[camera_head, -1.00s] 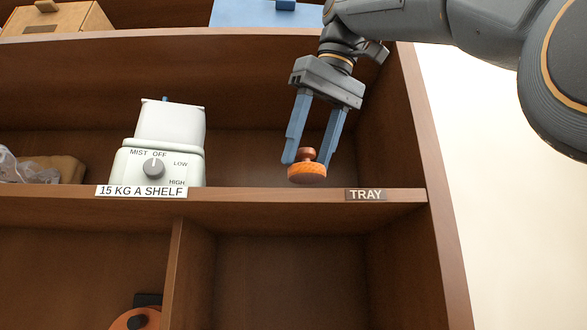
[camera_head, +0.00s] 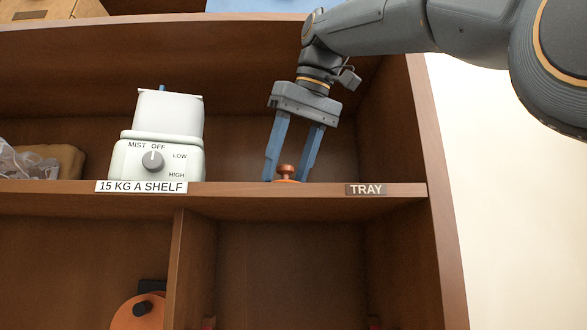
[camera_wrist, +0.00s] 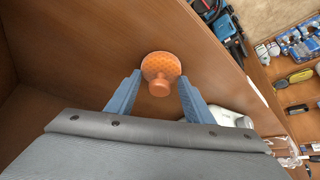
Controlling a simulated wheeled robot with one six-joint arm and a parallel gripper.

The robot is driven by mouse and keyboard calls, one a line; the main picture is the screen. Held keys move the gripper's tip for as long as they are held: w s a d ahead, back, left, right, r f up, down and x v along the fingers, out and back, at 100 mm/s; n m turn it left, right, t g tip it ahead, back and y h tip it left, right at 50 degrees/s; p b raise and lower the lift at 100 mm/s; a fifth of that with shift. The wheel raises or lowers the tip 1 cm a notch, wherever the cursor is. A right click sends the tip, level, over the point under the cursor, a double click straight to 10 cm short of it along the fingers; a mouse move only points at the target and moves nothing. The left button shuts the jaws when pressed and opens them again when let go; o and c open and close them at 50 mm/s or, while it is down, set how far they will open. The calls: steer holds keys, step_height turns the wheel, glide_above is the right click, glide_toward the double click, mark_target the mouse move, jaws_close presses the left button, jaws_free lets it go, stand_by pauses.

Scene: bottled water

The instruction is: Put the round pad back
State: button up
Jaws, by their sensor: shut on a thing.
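The round pad (camera_head: 285,171) is orange with a reddish-brown knob on top. My gripper (camera_head: 287,179) reaches down over the upper shelf, its blue fingers on either side of the pad.
A white humidifier-like device (camera_head: 158,140) with a dial stands left of my gripper, above the 15 KG A SHELF label (camera_head: 141,187). A brown block with clear wrap (camera_head: 50,160) lies farther left. The cabinet's side wall (camera_head: 398,130) is on the right. An orange disc (camera_head: 140,312) sits below.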

steer(key=shift+f, duration=0.45)
steer(key=o, duration=1.4)
steer(key=shift+o, duration=0.9)
steer(key=shift+w, duration=0.1)
steer(key=shift+r, duration=0.1)
steer(key=v, duration=0.7)
steer(key=shift+d+r, duration=0.2)
steer(key=shift+r, duration=0.05)
